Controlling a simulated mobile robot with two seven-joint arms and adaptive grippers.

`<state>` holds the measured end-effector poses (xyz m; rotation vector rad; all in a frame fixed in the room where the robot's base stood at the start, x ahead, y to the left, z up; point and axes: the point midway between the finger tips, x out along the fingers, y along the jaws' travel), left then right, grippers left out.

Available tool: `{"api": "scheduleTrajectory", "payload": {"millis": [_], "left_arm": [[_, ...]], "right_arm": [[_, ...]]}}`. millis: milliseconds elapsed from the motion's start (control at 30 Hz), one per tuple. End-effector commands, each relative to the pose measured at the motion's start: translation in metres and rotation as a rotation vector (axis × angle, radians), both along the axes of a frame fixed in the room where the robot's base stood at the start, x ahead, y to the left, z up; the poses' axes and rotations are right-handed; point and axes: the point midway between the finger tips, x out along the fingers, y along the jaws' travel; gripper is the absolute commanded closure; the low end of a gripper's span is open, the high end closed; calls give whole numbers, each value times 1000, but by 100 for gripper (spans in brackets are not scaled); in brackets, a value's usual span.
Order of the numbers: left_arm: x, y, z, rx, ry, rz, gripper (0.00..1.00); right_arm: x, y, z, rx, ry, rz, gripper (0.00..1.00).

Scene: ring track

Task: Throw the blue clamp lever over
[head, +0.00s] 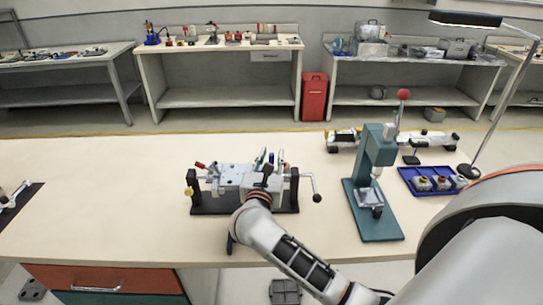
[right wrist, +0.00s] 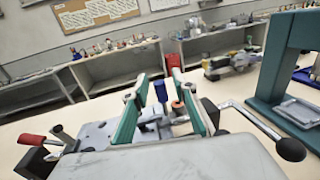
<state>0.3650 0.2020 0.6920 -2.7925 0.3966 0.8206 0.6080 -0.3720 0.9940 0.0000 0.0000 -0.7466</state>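The clamping fixture stands on a black base (head: 218,208) in the middle of the table. The blue clamp lever (right wrist: 160,91) stands roughly upright in the right wrist view; in the head view it is small and partly hidden by my gripper. My right gripper (head: 270,158) reaches over the fixture from the near side. In the right wrist view its two teal fingers (right wrist: 160,105) are spread apart. The lever appears between them, with visible gaps on both sides; contact cannot be made out. My left gripper is not in view.
A red-handled part (right wrist: 32,139) is on the fixture's left, and a black-knobbed crank (right wrist: 290,149) sticks out on its right. A teal press (head: 377,150) and blue tray (head: 408,177) stand farther right. The table left of the fixture is largely clear.

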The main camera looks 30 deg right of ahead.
Motion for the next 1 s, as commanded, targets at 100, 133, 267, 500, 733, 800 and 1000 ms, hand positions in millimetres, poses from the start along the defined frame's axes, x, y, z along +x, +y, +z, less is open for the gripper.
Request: {"api": "scheduleTrajectory", "payload": {"millis": [100,133,267,500,733,800,1000], "left_arm": [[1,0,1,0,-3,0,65],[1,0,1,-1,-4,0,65],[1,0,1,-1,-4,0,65],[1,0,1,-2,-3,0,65],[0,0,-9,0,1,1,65],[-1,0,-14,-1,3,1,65],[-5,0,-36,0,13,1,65]], "right_arm": [[0,0,0,0,0,0,73],[0,0,0,0,0,0,73],[0,0,0,0,0,0,100],[0,0,0,2,-1,0,100],[-2,-2,-2,49,-29,0,100],[-3,-4,-3,79,-47,-1,100],[-7,-11,-7,204,-123,-3,100]]}}
